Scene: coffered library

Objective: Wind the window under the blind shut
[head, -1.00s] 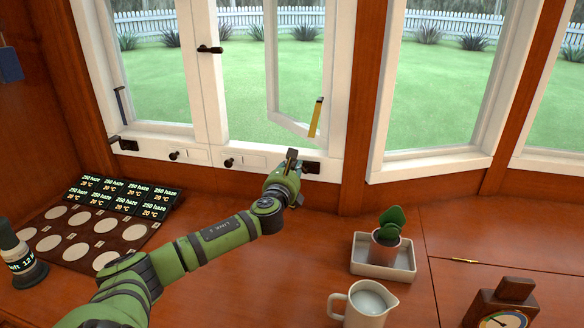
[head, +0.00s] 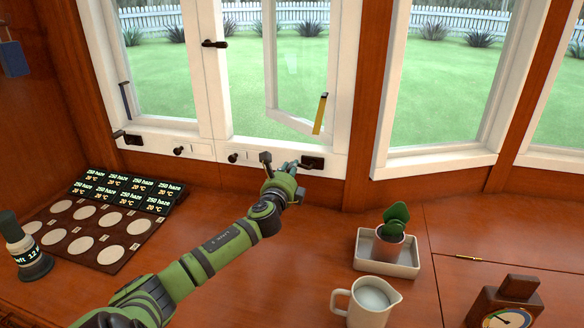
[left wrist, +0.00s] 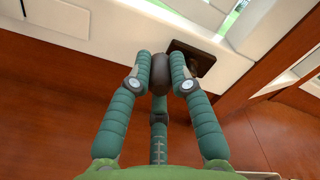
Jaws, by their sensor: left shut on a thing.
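The white-framed window section in the middle has a sash (head: 300,121) standing ajar, swung out over the lawn. A yellow strip (head: 320,114) shows at its lower right. A dark winder plate (head: 313,163) is on the sill below; it also shows in the left wrist view (left wrist: 190,57). My left gripper (head: 279,172) is beside this plate, to its left. In the left wrist view its teal fingers (left wrist: 160,75) are shut around the winder's dark knob (left wrist: 158,86). The fingers partly hide the winder's arm. No blind shows. My right gripper is out of view.
A similar winder (head: 130,139) is on the sill at left, with a black latch (head: 214,44) on the post. Below are a board with pale discs (head: 96,222), a bottle (head: 26,250), a potted plant in a tray (head: 408,268), a jug (head: 371,304) and a gauge (head: 508,303).

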